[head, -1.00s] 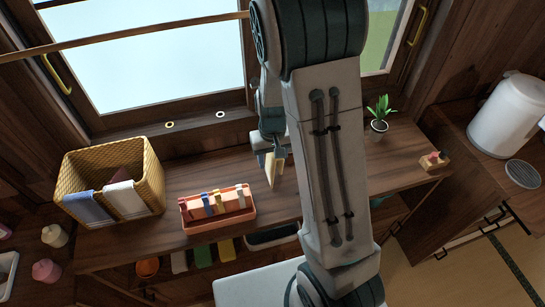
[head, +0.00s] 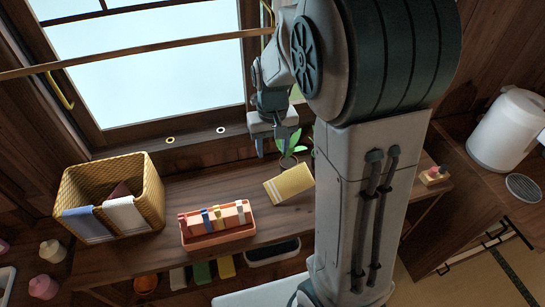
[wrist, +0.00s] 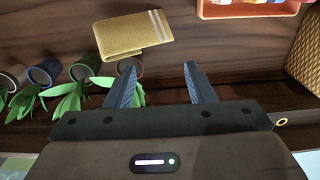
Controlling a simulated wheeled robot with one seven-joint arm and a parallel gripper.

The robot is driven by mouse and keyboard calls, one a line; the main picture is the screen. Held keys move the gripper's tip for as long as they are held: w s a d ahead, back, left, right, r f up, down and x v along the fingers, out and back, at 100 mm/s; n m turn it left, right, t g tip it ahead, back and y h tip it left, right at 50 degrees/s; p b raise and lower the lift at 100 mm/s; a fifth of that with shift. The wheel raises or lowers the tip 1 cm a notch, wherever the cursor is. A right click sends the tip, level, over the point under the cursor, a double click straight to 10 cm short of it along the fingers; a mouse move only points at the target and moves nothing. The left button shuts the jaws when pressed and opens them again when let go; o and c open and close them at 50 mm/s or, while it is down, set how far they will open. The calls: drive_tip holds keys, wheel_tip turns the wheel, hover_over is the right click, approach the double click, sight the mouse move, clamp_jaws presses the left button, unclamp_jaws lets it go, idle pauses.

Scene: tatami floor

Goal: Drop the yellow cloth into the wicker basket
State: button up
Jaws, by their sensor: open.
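The yellow cloth (head: 289,185) is a flat folded piece on the wooden counter, right of the orange tray; it shows in the wrist view (wrist: 133,35) with pale stripes at one end. I cannot tell whether it lies fully flat. My gripper (head: 268,150) is above and behind it, near the window; in the wrist view its fingers (wrist: 160,70) are apart and empty, with the cloth beyond their tips. The wicker basket (head: 152,195) stands at the counter's left end, with blue and white cloths over its front rim. Its edge shows in the wrist view (wrist: 308,50).
An orange tray (head: 217,238) with several coloured items sits between basket and cloth. Potted plants (wrist: 82,68) stand in a row near my gripper. The window sill (head: 180,140) runs behind. A white kettle (head: 505,130) stands at the right.

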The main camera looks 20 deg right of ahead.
drive_tip(key=s+r+t, duration=0.1)
drive_tip(key=s+r, duration=0.3)
drive_tip(key=s, duration=0.3)
drive_tip(key=s+r+t, duration=0.2)
drive_tip(key=s+r, duration=0.2)
drive_tip(key=s, duration=0.4)
drive_tip(key=shift+o, duration=1.2)
drive_tip(key=shift+s, duration=0.35)
drive_tip(key=o, duration=0.6)
drive_tip(key=shift+c, duration=0.2)
drive_tip(key=shift+o, duration=0.9)
drive_tip(key=shift+w+d+f+m, duration=0.15)
drive_tip(key=shift+w+f+m, duration=0.1)
drive_tip(key=shift+w+m, duration=0.05)
drive_tip(key=m+g, duration=0.3)
drive_tip(key=m, duration=0.8)
hover_over(291, 187)
wheel_tip(291, 187, down, 12)
drive_tip(key=f, duration=0.8)
drive_tip(key=shift+s+f, duration=0.2)
drive_tip(key=shift+f, duration=0.15)
drive_tip(key=shift+w+f, duration=0.15)
drive_tip(key=shift+f, duration=2.65)
drive_tip(key=shift+f, duration=0.2)
